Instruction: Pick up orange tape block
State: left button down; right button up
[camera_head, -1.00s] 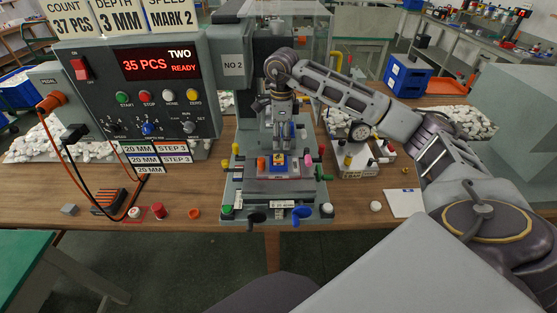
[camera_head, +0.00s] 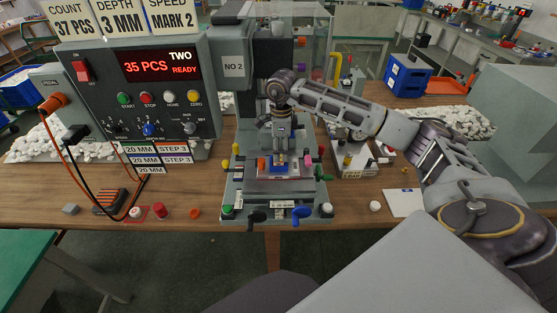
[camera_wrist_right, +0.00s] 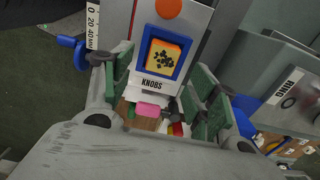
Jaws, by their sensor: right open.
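A blue square holder (camera_wrist_right: 151,62) on the machine's fixture shows in the right wrist view. It frames a yellow-orange block face (camera_wrist_right: 166,57) with dark specks, above a white KNOBS label (camera_wrist_right: 153,84). I cannot tell for sure that this is the tape block. In the head view the blue holder (camera_head: 292,171) sits on the fixture, with an orange piece (camera_head: 262,164) at its left. My right gripper (camera_head: 281,159) points down just above the holder and partly hides it. Its green-padded fingers (camera_wrist_right: 164,92) are apart, with nothing held. My left gripper is out of view.
The fixture (camera_head: 240,198) has coloured knobs along its edges and blue and black handles in front. The control box (camera_head: 150,105) stands at left, a parts tray (camera_head: 355,170) at right. A pink block (camera_wrist_right: 148,109) shows between the fingers. The front right table has a white card (camera_head: 404,202).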

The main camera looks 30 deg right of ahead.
notch_tip(320, 180, down, 2)
jog(key=shift+w+f, duration=0.1)
jog(key=shift+f, duration=0.55)
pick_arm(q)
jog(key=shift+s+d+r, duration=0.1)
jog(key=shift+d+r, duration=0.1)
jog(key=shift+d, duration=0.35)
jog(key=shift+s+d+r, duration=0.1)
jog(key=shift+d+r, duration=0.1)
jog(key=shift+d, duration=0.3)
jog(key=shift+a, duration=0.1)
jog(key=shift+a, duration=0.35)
pick_arm(e)
jog(key=c, duration=1)
